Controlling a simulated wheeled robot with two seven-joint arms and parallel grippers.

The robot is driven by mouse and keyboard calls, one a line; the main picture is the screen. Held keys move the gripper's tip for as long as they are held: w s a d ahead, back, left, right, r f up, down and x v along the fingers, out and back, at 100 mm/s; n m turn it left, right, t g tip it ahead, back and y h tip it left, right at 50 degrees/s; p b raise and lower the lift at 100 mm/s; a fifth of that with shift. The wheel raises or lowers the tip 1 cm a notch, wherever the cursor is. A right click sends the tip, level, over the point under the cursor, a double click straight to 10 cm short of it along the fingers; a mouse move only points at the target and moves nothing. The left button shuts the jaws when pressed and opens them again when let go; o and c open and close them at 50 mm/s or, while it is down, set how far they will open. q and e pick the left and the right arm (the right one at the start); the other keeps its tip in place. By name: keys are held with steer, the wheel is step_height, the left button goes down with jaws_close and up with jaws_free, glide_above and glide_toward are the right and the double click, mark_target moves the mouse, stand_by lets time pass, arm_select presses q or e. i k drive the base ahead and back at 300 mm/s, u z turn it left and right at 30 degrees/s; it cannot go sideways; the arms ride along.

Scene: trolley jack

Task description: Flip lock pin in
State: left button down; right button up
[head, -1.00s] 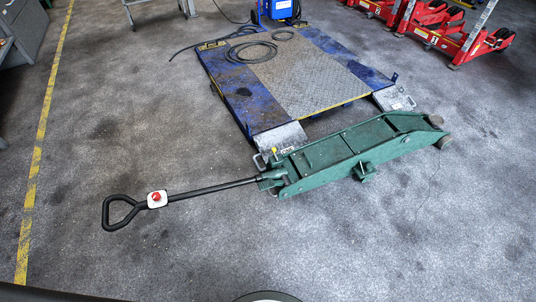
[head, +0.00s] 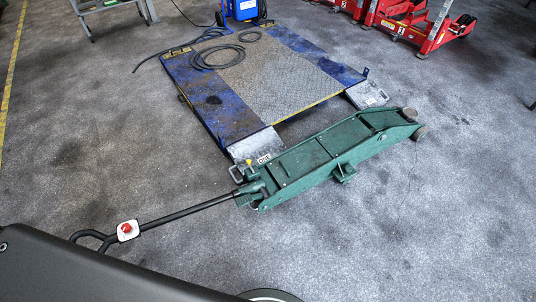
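A green trolley jack (head: 325,155) lies on the floor at the centre, its wheeled end to the upper right. Its long black handle (head: 188,210) slopes down to the lower left and ends in a loop, partly hidden behind a dark part of mine. A white block with a red button (head: 127,230) sits on the handle near the loop. A small yellow knob (head: 249,162) shows near the handle's base. I cannot make out a lock pin or its position. Neither gripper is in view.
A blue lift platform (head: 260,80) with black hoses lies just behind the jack. Red equipment (head: 425,30) stands at the upper right and a blue unit (head: 242,10) at the top. Floor in front and to the right is clear. A yellow line (head: 12,75) runs along the left.

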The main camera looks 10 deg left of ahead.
mark_target(249, 161)
steer(key=z, duration=0.15)
steer(key=i, duration=1)
steer(key=u, duration=0.5)
